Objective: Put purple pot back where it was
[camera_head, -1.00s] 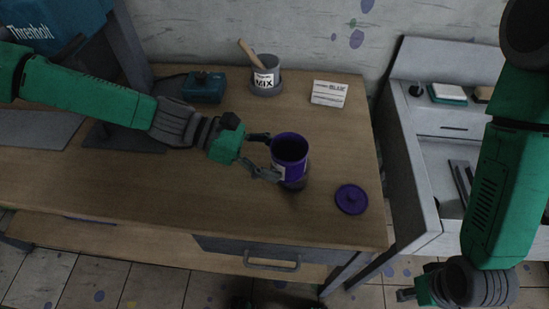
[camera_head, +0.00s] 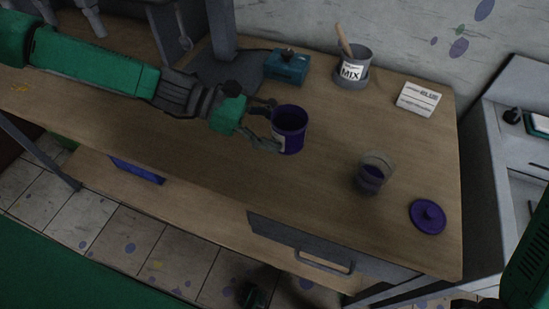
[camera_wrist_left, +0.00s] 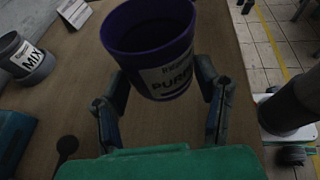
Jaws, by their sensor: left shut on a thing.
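The purple pot (camera_head: 289,130) is open-topped and upright, with a white label. My left gripper (camera_head: 268,126) is shut on its side and holds it over the table, left of the glass; how high is hard to judge. In the left wrist view the pot (camera_wrist_left: 150,45) sits between the two fingers (camera_wrist_left: 163,100), its label facing the camera. The purple lid (camera_head: 428,216) lies on the table near its right end. A clear glass (camera_head: 374,174) with purple content stands between pot and lid. My right gripper is not in view; only part of that arm shows at bottom right.
A grey MIX cup (camera_head: 352,66) with a wooden stick stands at the back, beside a teal box (camera_head: 287,67). A white card (camera_head: 418,99) is at the back right. The wooden table (camera_head: 210,165) has bare room left and in front of the pot.

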